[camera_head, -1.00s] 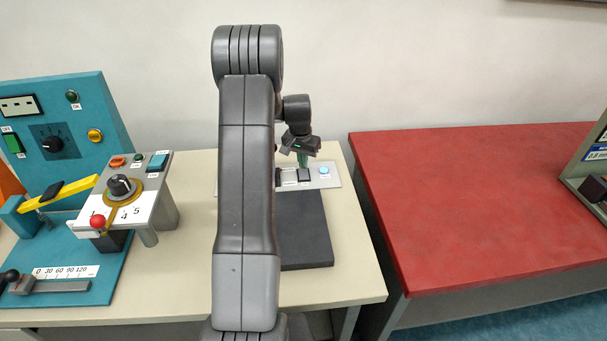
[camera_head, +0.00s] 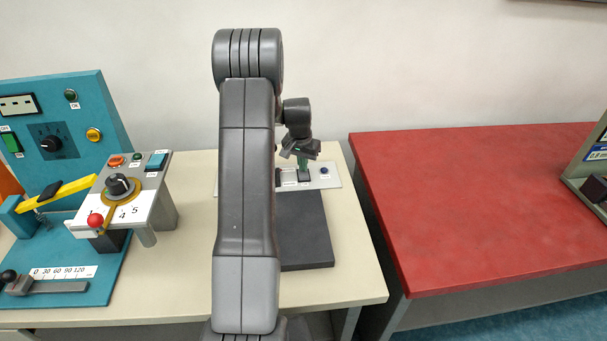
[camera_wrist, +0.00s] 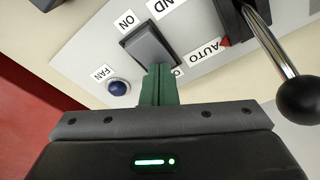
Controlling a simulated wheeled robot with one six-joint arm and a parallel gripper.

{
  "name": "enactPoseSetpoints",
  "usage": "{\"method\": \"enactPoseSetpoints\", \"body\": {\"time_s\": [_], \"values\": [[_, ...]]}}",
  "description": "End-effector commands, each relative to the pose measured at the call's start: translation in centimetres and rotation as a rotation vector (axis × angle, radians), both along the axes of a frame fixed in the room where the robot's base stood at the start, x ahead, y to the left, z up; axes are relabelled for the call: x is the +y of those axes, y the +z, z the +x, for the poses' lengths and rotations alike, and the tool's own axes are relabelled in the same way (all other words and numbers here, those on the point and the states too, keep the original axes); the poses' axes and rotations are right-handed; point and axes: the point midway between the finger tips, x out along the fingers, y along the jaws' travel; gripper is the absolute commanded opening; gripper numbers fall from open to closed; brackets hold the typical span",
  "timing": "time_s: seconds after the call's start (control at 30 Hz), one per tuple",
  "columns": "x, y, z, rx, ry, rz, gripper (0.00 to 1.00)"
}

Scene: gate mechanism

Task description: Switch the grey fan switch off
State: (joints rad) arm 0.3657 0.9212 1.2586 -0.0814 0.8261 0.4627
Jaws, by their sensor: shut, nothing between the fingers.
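The grey fan switch (camera_wrist: 149,46) is a dark grey rocker on a light panel in the wrist view, with an ON label at one end and a partly hidden label at the other. It also shows in the head view (camera_head: 304,177). My gripper (camera_wrist: 160,72) is shut and empty, its green fingertips at the rocker end away from ON, seemingly touching it. In the head view my gripper (camera_head: 303,165) points down over the panel. The round fan lamp (camera_wrist: 118,87) beside the FAN label is dark blue and looks unlit.
A lever with a black ball knob (camera_wrist: 300,99) stands right of the switch in the wrist view, beside the AUTO label. A teal control station (camera_head: 65,240) is at the left. The red table (camera_head: 470,210) at the right is bare in its middle.

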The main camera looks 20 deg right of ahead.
Motion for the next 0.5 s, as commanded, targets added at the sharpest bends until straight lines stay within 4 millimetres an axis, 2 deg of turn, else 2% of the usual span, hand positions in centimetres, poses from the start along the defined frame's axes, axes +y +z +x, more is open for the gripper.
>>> {"method": "enactPoseSetpoints", "body": {"time_s": [0.5], "values": [[0.0, 4.0, 0.0, -0.001, 0.000, -0.001, 0.00]]}}
